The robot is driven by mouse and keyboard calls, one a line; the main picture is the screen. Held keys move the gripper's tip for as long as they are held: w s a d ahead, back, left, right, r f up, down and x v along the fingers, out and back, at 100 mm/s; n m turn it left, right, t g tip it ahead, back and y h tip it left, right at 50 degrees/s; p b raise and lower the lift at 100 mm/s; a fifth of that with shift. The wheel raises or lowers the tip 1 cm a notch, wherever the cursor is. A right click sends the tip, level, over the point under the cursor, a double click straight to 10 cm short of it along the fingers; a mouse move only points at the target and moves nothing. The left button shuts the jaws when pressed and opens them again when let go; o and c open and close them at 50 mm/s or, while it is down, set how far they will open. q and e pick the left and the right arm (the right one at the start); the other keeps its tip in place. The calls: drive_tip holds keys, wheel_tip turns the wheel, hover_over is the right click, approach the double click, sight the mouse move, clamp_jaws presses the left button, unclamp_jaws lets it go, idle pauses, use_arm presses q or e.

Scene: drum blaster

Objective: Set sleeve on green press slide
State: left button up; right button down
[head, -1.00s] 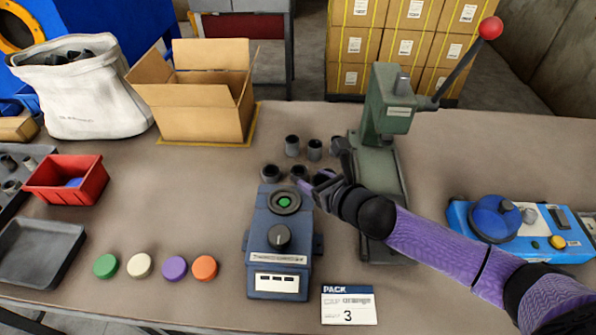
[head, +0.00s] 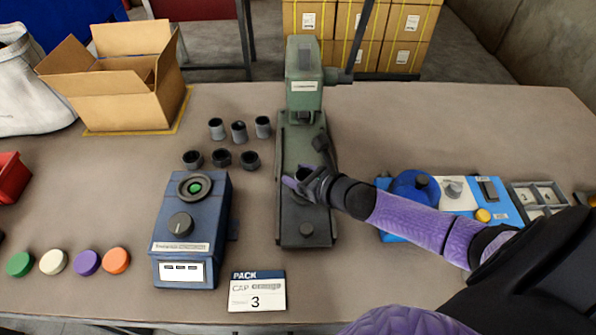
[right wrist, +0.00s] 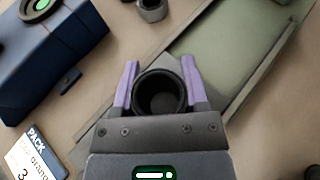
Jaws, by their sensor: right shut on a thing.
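My right gripper (head: 303,180) is shut on a dark grey round sleeve (right wrist: 159,95). In the right wrist view the sleeve stands open end up between the two purple fingers (right wrist: 160,88). The green press (head: 303,85) stands at the back middle, with its long slide bed (head: 290,145) running toward me. The gripper is over the front part of this bed; the bed also shows in the right wrist view (right wrist: 235,65). I cannot tell whether the sleeve touches the slide. My left gripper is not in view.
Several loose sleeves (head: 239,132) stand left of the press. A blue device (head: 185,250) with a knob and a PACK card (head: 257,291) are at the front left. Coloured caps (head: 86,262) lie farther left. A blue fixture (head: 455,201) is on the right.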

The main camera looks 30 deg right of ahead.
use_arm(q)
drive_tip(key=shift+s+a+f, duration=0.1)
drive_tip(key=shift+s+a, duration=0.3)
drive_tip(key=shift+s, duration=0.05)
use_arm(e)
drive_tip(key=shift+f, duration=0.1)
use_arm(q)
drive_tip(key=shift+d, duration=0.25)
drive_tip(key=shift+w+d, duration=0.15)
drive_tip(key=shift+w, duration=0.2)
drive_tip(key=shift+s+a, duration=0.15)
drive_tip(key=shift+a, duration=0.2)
use_arm(e)
drive_tip(key=shift+f, duration=0.25)
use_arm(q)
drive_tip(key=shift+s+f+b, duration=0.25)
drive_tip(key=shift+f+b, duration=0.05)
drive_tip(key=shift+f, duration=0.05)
use_arm(e)
drive_tip(key=shift+f, duration=0.35)
